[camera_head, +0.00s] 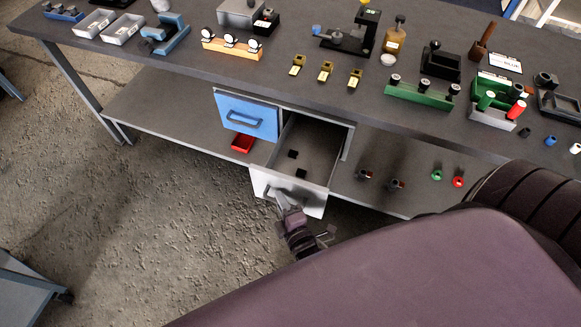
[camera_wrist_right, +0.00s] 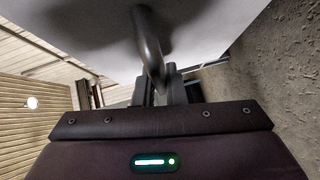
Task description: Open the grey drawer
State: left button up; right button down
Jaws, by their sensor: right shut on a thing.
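The grey drawer (camera_head: 311,202) hangs under the workbench and is pulled well out, so its inside shows from above. Two small black blocks (camera_head: 297,163) lie on its floor. My right gripper (camera_head: 282,199) is at the front of the drawer. In the right wrist view its fingers (camera_wrist_right: 166,88) are shut on the dark curved handle (camera_wrist_right: 149,45) of the pale drawer front. My left gripper is in neither view.
A closed blue drawer (camera_head: 247,115) sits left of the grey one. A red bin (camera_head: 243,143) and several small parts are on the lower shelf (camera_head: 160,116). The benchtop (camera_head: 300,95) carries many fixtures. Floor in front is clear.

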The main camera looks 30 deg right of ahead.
jog(key=s+a, duration=0.4)
jog(key=a, duration=0.1)
jog(key=shift+s+a+p, duration=0.25)
jog(key=shift+s+p, duration=0.15)
jog(key=c, duration=1.5)
grip_release()
jog(key=s+r, duration=0.1)
jog(key=s, duration=0.6)
jog(key=shift+s+a+b, duration=0.25)
jog(key=shift+s+b, duration=0.1)
